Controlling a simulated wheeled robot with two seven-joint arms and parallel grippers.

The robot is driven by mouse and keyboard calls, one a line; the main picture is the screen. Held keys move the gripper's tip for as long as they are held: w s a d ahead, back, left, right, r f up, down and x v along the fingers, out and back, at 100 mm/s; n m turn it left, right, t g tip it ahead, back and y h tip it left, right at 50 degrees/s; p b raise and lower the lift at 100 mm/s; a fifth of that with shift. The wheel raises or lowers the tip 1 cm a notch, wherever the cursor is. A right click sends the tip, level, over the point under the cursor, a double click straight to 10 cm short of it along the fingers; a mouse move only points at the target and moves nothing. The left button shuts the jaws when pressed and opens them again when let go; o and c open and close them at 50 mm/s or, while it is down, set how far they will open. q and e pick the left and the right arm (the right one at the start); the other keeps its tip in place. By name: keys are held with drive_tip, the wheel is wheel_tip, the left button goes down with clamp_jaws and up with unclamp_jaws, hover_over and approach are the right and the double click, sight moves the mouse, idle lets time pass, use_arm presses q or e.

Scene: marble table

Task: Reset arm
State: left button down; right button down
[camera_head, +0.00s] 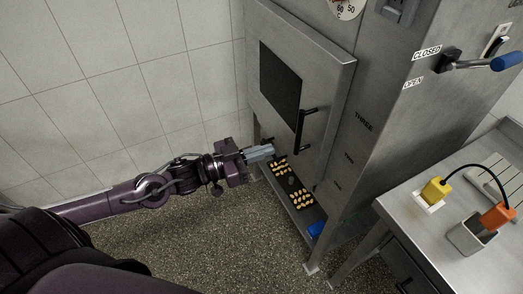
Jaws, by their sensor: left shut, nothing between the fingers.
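My left arm comes in from the left, and its gripper (259,153) is shut with nothing between the fingers. It is in front of the lower left part of a grey metal cabinet door (325,80), left of the door's black handle (303,130). I cannot tell whether the fingertips touch the cabinet. My right gripper is not in view.
Below the door, a dark tray (293,184) holds several small yellow-brown pieces. A lever with a blue grip (507,61) is at the upper right. The speckled floor is open.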

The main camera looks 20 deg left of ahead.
use_arm(q)
drive_tip(key=w+a+f+n+t+y, duration=0.15)
drive_tip(key=a+f+n+y, duration=0.4)
drive_tip(key=a+f, duration=0.85)
drive_tip(key=s+a+f+g+y, duration=0.2)
drive_tip(key=s+f+y, duration=0.1)
drive_tip(key=f, duration=0.6)
drive_tip(key=s+a+f+g+y, duration=0.1)
drive_tip(key=s+f+g+y, duration=0.15)
drive_tip(key=f, duration=0.75)
drive_tip(key=s+d+f+n+g+y, duration=0.15)
drive_tip(key=s+f+g, duration=0.25)
drive_tip(key=s+f, duration=0.95)
drive_tip(key=s+d+f+g, duration=0.1)
drive_tip(key=s+d+f, duration=0.2)
drive_tip(key=s, duration=0.3)
drive_tip(key=s+d+f+g, duration=0.2)
drive_tip(key=s+d+f, duration=0.2)
drive_tip(key=s, duration=0.3)
drive_tip(key=s+d+f+m+g, duration=0.1)
drive_tip(key=s+d+f+g, duration=0.1)
drive_tip(key=s+d, duration=0.3)
drive_tip(key=shift+s+d+f, duration=0.3)
drive_tip(key=shift+s+f, duration=0.4)
drive_tip(key=shift+s, duration=0.25)
drive_tip(key=shift+h, duration=0.25)
